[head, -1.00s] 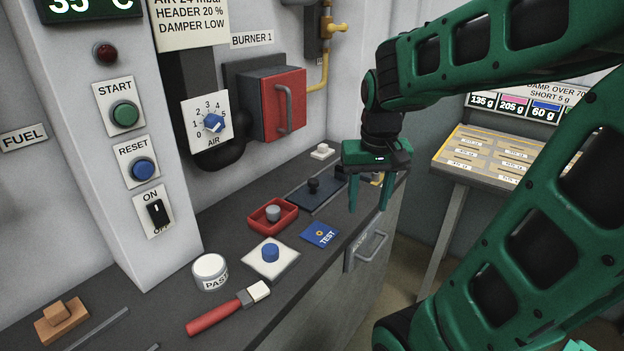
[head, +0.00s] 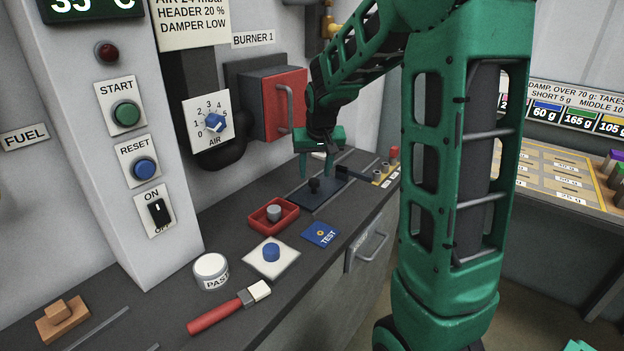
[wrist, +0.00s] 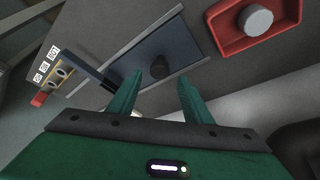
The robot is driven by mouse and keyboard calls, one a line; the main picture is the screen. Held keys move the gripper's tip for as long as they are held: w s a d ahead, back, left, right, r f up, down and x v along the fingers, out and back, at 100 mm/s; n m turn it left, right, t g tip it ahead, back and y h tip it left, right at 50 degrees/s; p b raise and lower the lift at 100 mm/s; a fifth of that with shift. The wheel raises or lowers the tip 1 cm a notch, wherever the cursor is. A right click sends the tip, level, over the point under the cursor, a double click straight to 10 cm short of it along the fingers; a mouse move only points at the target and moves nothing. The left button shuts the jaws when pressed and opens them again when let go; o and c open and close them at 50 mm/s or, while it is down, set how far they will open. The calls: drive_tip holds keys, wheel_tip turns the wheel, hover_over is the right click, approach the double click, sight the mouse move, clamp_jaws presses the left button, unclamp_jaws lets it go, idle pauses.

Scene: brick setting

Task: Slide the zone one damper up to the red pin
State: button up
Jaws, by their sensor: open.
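A dark blue slide plate with a black knob (head: 314,186) lies on the dark bench, and I take it to be the damper. The plate's bare surface (wrist: 190,58) and the knob (wrist: 159,67) also show in the wrist view. My gripper (head: 316,169) is open and empty, pointing down over the plate. In the wrist view the fingertips (wrist: 160,80) lie to either side of the knob, which is not gripped. A red-topped pin (head: 394,154) stands at the far right end of the bench, and it shows at the left in the wrist view (wrist: 38,100).
A yellow block (head: 387,176) with several sockets sits beside the red pin. The burner box (head: 272,105) stands behind.

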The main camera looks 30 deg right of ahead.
sight(314, 180)
drive_tip(key=shift+x, duration=2)
clamp_jaws()
